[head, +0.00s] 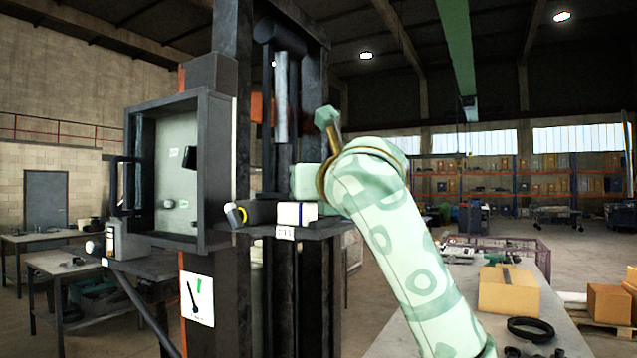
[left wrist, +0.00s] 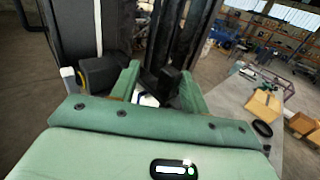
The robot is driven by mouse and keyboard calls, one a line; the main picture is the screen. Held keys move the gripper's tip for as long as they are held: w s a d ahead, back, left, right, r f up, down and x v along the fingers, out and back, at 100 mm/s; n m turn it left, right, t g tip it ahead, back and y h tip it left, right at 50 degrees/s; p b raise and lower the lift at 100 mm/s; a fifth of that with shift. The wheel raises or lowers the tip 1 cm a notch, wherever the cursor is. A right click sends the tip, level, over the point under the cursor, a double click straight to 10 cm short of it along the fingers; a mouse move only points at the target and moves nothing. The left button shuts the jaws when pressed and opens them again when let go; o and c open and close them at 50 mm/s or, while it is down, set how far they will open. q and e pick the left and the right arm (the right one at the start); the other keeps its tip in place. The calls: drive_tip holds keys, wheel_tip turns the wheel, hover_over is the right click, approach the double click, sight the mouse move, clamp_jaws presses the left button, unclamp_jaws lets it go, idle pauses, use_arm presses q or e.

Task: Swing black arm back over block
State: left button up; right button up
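The black arm (head: 262,211) is a dark bar on the shelf of the tall dark stand, with a yellow-ringed end pointing left. In the left wrist view, what looks like the same dark part (left wrist: 104,73) is left of the fingers. A pale block (head: 296,213) sits on the shelf to its right; a white patch (left wrist: 147,99) shows low between the fingers. My left gripper (head: 305,182) is just above the pale block. In the left wrist view my left gripper (left wrist: 160,85) has its fingers apart; contact with anything is unclear. My right gripper is not in view.
The dark stand (head: 312,290) rises in front, with an open grey cabinet (head: 218,170) on its left. A long grey table (head: 400,335) to the right carries a cardboard box (head: 508,291) and a black ring (head: 530,329). Workbenches stand at left.

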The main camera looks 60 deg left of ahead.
use_arm(q)
drive_tip(key=shift+s, duration=0.15)
idle(0.3)
drive_tip(key=shift+d+f+b, duration=0.2)
drive_tip(key=shift+d+b, duration=0.1)
drive_tip(key=shift+d, duration=0.25)
drive_tip(key=b+v, duration=0.3)
drive_tip(key=v, duration=1.2)
drive_tip(key=shift+r, duration=0.2)
drive_tip(key=shift+s, duration=0.1)
